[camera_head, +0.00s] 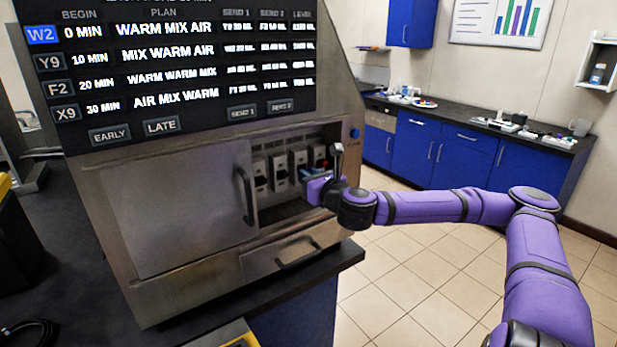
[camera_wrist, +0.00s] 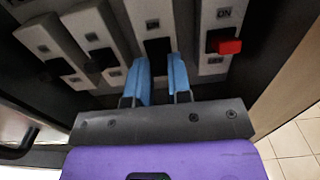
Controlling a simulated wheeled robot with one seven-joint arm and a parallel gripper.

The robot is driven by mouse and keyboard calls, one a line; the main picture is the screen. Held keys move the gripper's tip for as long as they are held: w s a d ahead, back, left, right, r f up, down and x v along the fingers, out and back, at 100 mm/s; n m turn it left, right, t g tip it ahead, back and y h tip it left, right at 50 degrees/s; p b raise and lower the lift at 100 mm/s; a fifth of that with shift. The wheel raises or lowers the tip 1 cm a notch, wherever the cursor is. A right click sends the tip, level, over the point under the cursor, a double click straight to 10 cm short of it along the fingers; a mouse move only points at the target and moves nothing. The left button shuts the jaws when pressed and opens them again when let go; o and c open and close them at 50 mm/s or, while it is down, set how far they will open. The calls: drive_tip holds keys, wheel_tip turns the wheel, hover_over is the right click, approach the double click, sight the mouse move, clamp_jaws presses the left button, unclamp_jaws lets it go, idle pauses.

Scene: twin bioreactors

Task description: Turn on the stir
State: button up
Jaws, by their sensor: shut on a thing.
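A row of light grey switch modules sits in the open recess of the metal cabinet (camera_head: 180,210). In the wrist view, the first switch (camera_wrist: 45,35), second switch (camera_wrist: 98,38) and third switch (camera_wrist: 158,20) have black levers. The rightmost switch (camera_wrist: 215,12) has a red lever (camera_wrist: 229,46) below an "ON" label. My gripper (camera_wrist: 162,75) has its blue fingers on either side of the third switch's black lever, shut on it. The fingers partly hide it. In the head view my gripper (camera_head: 318,178) reaches into the recess from the right. I cannot read which switch is the stir.
A display (camera_head: 190,75) above lists timed plans, with W2 highlighted blue. A cabinet door (camera_head: 175,205) with a dark handle covers the left part. A drawer (camera_head: 290,250) lies below the recess. Blue counters (camera_head: 440,150) stand behind; tiled floor is clear to the right.

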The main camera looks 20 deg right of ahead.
clamp_jaws()
drive_tip(key=shift+r+g+h, duration=0.15)
drive_tip(key=shift+r+g, duration=0.15)
drive_tip(key=shift+g, duration=0.4)
drive_tip(key=shift+r+g+h, duration=0.15)
drive_tip(key=shift+r+g, duration=0.1)
drive_tip(key=shift+g, duration=0.45)
drive_tip(key=o, duration=0.7)
unclamp_jaws()
drive_tip(key=shift+c, duration=0.2)
